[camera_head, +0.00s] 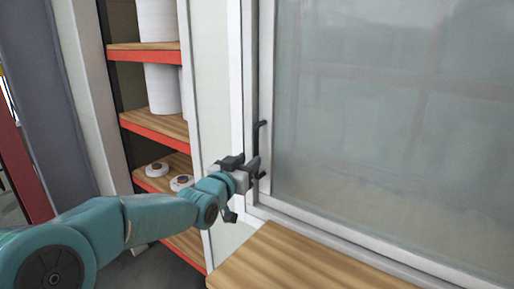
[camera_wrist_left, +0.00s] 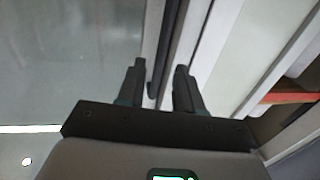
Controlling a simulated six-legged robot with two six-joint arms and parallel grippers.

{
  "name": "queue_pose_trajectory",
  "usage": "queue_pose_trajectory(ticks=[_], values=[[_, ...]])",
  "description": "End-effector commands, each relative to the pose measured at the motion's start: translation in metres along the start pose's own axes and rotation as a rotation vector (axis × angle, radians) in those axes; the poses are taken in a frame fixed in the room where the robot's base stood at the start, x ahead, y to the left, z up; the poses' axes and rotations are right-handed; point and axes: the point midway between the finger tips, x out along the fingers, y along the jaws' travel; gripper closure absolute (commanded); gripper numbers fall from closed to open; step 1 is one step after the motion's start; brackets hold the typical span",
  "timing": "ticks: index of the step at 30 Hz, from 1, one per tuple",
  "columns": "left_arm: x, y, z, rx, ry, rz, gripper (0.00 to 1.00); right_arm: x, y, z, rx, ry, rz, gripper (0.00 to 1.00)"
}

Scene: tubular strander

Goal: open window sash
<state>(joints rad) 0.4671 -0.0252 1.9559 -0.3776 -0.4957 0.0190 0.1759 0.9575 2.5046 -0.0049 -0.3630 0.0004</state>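The window sash is a large hazy glass pane (camera_head: 390,120) in a pale frame, and it looks closed. A dark vertical bar handle (camera_head: 262,137) sits on the sash's left frame member. My left gripper (camera_head: 253,168) is at the lower part of this handle, and its fingers hide part of it. In the left wrist view the two dark fingers (camera_wrist_left: 159,88) are apart, with the handle (camera_wrist_left: 163,50) running between them. A gap shows between the handle and the right finger. Contact with the left finger is hard to judge. My right gripper is not in view.
A wooden ledge (camera_head: 300,262) lies below the window. To the left, shelves with red edges (camera_head: 150,131) hold white rolls (camera_head: 162,88) and small white spools (camera_head: 157,169). A pale wall strip (camera_head: 213,90) stands between shelves and window.

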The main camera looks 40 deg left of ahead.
Motion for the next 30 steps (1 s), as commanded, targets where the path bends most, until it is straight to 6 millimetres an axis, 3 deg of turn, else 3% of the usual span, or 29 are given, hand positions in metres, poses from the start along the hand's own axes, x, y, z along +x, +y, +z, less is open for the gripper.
queue_pose_trajectory(ticks=[3,9,20,24,30], values=[[0.027,0.000,-0.003,-0.002,-0.001,0.001,0.65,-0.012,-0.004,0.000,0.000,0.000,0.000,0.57],[0.054,0.000,-0.001,-0.001,-0.001,0.001,0.65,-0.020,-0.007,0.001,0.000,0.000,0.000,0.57],[0.062,0.000,0.001,0.000,0.000,0.000,0.65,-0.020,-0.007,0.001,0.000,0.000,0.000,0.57],[0.062,0.000,0.000,-0.001,0.000,0.000,1.00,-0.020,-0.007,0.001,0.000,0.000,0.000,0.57],[0.062,0.000,0.000,-0.001,0.000,0.000,1.00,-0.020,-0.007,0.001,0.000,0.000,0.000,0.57]])
